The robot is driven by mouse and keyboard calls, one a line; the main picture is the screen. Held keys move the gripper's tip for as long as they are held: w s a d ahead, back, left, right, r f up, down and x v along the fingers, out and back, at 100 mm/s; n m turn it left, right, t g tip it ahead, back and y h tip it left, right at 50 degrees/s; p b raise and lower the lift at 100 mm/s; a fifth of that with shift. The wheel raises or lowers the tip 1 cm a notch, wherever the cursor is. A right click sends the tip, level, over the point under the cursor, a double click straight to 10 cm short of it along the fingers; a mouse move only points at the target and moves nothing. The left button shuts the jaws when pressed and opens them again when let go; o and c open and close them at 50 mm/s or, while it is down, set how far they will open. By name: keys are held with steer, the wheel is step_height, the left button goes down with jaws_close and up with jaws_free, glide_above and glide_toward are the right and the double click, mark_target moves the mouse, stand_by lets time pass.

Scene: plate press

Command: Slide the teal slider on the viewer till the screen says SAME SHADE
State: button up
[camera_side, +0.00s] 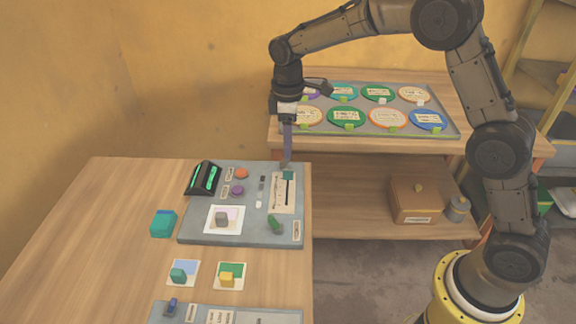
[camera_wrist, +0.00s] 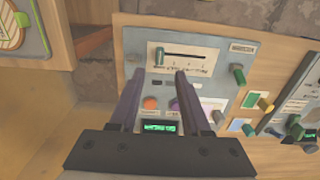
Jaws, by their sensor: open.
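The viewer is a grey panel (camera_side: 258,232) on the wooden table. Its teal slider (camera_side: 288,175) sits at the far end of a dark slot on a pale scale plate. In the wrist view the slider (camera_wrist: 159,56) is at the left end of the slot. My gripper (camera_side: 286,163) points down over the panel's far edge, close to the slider. In the wrist view its fingers (camera_wrist: 160,73) are apart, with the slider between and just beyond their tips. Contact cannot be told. The black screen (camera_side: 204,178) shows green marks too small to read; it also shows in the wrist view (camera_wrist: 160,127).
The panel also bears an orange knob (camera_side: 241,173), a purple knob (camera_side: 237,190) and a green lever (camera_side: 275,225). A teal block (camera_side: 163,223) stands left of the panel. A tray (camera_side: 452,129) of colored plates lies on the rear bench. The table's left side is clear.

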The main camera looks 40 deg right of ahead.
mark_target(288, 170)
step_height(288, 170, down, 8)
steer(key=shift+r, duration=0.15)
stand_by(0.3)
jaws_close()
stand_by(1.3)
